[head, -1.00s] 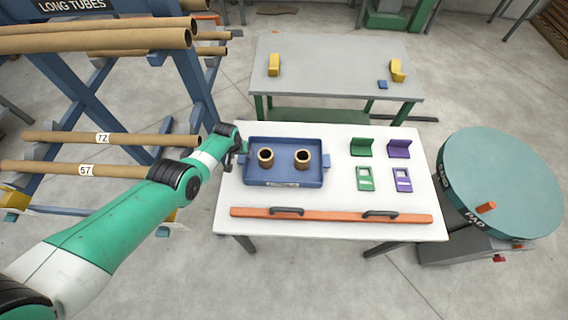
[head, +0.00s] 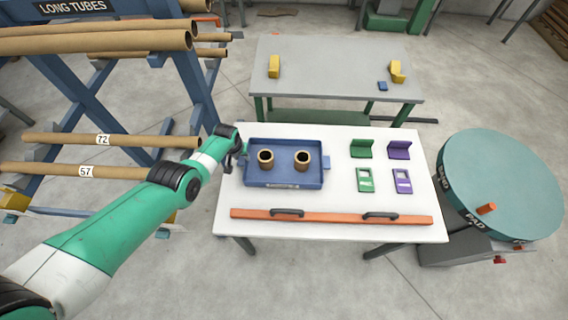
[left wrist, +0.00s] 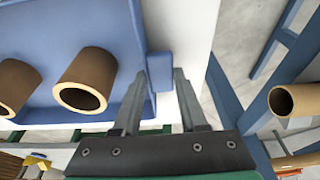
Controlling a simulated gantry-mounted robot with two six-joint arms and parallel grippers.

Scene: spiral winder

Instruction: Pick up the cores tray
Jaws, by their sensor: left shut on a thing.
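The cores tray is a blue shallow tray (head: 285,178) with a small tab handle on its left and right ends. It sits near the left side of the white table, with two brown tube cores (head: 265,157) (head: 302,159) standing in it. My left gripper (head: 241,159) is at the tray's left end, shut on the left handle. In the left wrist view the two fingers (left wrist: 166,84) lie on either side of the blue handle tab (left wrist: 160,70). My right gripper is not in view.
The white table (head: 335,205) also holds an orange bar (head: 330,217) with two dark handles, plus green (head: 362,148) and purple (head: 399,149) pieces. A tube rack (head: 90,90) stands left, a grey table (head: 335,75) behind, a round turntable (head: 505,180) right.

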